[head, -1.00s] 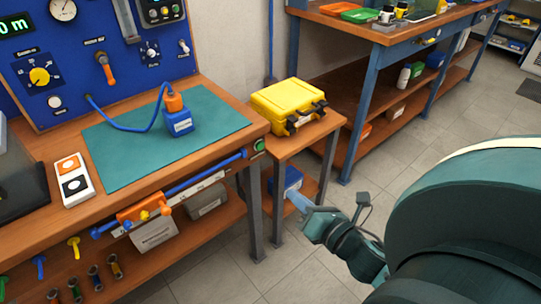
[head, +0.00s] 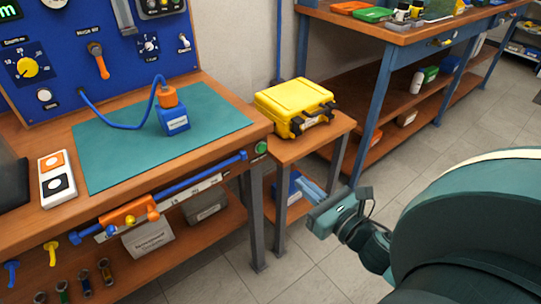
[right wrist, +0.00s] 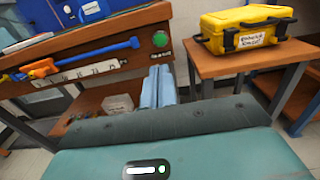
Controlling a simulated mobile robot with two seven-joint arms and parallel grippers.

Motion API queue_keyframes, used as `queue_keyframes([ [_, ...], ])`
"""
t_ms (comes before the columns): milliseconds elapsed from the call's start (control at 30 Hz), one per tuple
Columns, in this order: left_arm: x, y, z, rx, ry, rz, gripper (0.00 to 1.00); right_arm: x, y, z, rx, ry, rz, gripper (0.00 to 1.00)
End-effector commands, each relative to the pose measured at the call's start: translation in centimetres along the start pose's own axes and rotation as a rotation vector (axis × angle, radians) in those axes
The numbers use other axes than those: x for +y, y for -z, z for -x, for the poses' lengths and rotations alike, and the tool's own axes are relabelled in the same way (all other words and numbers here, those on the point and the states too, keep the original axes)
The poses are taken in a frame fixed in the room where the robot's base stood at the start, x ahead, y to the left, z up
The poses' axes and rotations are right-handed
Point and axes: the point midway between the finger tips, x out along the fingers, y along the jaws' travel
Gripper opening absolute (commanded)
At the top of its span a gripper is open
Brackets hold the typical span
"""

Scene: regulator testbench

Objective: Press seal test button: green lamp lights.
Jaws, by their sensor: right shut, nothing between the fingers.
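A round green button (head: 261,147) sits on the right end of the bench's front edge; it also shows in the right wrist view (right wrist: 160,39). A round white button (head: 44,95) is on the blue panel (head: 70,75). I cannot read which one is the seal test button. No clearly lit green lamp shows; the panel's top is cut off. My right gripper (head: 308,188) is shut and empty, low in front of the small side table, right of and below the green button. Its fingers show in the right wrist view (right wrist: 158,87), below that button. My left gripper is out of view.
A blue block with an orange top (head: 174,120) and blue hose stands on a green mat (head: 110,140). A yellow case (head: 293,104) stands on the side table (head: 335,120). A blue-orange bar (head: 180,190) runs along the bench front. Open floor lies to the right.

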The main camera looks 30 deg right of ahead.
Motion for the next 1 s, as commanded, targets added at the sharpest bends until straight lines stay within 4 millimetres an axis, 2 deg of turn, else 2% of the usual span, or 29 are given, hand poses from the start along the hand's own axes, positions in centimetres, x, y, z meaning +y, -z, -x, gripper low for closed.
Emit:
queue_keyframes([
  [400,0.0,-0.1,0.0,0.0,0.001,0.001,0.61,0.0,-0.1,-8.2,-0.003,0.0,0.001,0.0],
  [600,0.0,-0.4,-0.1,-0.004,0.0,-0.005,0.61,0.0,-0.1,-11.2,-0.001,0.0,0.001,0.0],
  [800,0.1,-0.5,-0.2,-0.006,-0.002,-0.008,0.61,0.0,0.0,-12.6,0.001,0.0,0.0,0.0],
  [1000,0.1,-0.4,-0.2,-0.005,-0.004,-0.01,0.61,0.0,0.0,-12.8,0.002,0.001,-0.001,0.0],
])
